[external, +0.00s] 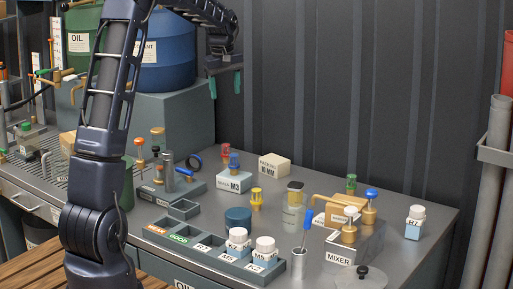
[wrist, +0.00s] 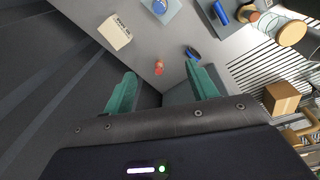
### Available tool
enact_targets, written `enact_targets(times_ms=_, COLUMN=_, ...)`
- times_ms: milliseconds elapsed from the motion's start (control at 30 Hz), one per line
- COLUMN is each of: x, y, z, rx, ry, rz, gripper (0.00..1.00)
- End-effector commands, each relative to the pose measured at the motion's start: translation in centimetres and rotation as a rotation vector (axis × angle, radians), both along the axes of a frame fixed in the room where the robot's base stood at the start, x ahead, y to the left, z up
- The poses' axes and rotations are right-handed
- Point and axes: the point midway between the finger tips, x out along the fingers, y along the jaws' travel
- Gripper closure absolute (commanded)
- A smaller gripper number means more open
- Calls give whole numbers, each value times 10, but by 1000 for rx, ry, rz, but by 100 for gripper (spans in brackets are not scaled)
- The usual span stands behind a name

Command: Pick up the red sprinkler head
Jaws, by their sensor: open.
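The red sprinkler head (external: 196,152) stands on the grey bench near the back wall, left of a blue-topped head. In the wrist view the red head (wrist: 159,67) shows small, between and beyond my fingertips. My gripper (external: 225,85) hangs above the back of the bench, its green fingers apart and empty, well above the red head. Both green fingers also show in the wrist view (wrist: 160,76), with nothing between them.
A blue-topped head (external: 234,162) stands on a labelled box (external: 234,182) close by. A "PACKING 10 MM" box (external: 274,165) is right of it. A blue ring (external: 194,162) lies just left of the red head. The dark corrugated wall (external: 330,90) rises behind the bench.

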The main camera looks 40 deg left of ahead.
Motion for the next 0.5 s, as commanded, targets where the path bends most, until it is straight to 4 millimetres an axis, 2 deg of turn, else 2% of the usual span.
enact_targets(times_ms=33, x=13, y=9, z=-14, rx=-4, ry=12, rz=30, gripper=42)
enact_targets(times_ms=200, x=48, y=35, z=-53, rx=-15, ry=38, rz=132, gripper=42)
enact_targets(times_ms=500, x=99, y=80, z=-129, rx=-31, ry=83, rz=302, gripper=42)
